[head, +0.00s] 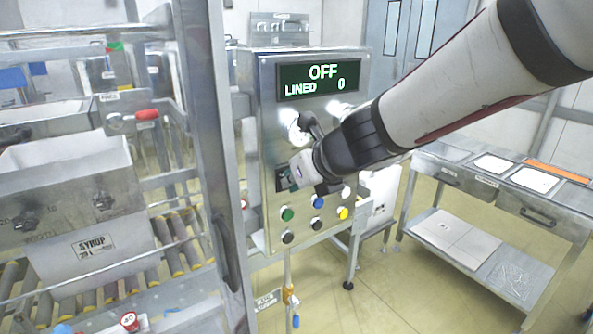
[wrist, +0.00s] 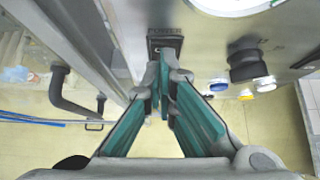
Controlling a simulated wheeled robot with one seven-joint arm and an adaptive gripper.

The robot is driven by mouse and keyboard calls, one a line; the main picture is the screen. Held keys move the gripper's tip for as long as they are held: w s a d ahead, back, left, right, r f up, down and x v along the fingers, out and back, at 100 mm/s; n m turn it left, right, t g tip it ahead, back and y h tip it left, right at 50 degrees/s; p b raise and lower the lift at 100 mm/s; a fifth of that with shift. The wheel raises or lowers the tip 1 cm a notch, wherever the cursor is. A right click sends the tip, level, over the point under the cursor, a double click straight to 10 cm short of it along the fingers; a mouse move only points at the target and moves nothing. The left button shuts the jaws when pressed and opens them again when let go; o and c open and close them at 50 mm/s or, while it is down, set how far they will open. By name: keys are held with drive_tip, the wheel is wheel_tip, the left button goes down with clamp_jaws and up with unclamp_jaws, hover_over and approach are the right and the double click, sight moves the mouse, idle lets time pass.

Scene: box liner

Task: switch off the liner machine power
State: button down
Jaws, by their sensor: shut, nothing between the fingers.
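The liner machine's control panel (head: 262,130) stands at the middle of the head view. Its display (head: 320,78) reads "OFF" and "LINED 0". The power switch (wrist: 165,44), a dark plate labelled POWER, is at the top middle of the wrist view. In the head view the switch's dark plate (head: 281,180) is partly hidden by my gripper (head: 291,179). My gripper is shut and empty, and its fingertips (wrist: 164,62) are at the lower part of the switch. I cannot tell whether they touch it or how the switch's lever is set.
Green (head: 287,214), blue (head: 317,202), yellow (head: 342,213) and black buttons sit low on the panel. A metal upright (head: 205,130) and a roller conveyor (head: 180,240) stand to the left. A steel table (head: 480,185) stands at the right, with open floor before it.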

drive_tip(key=shift+r, duration=0.25)
drive_tip(key=shift+r+p, duration=0.6)
drive_tip(key=shift+p, duration=0.3)
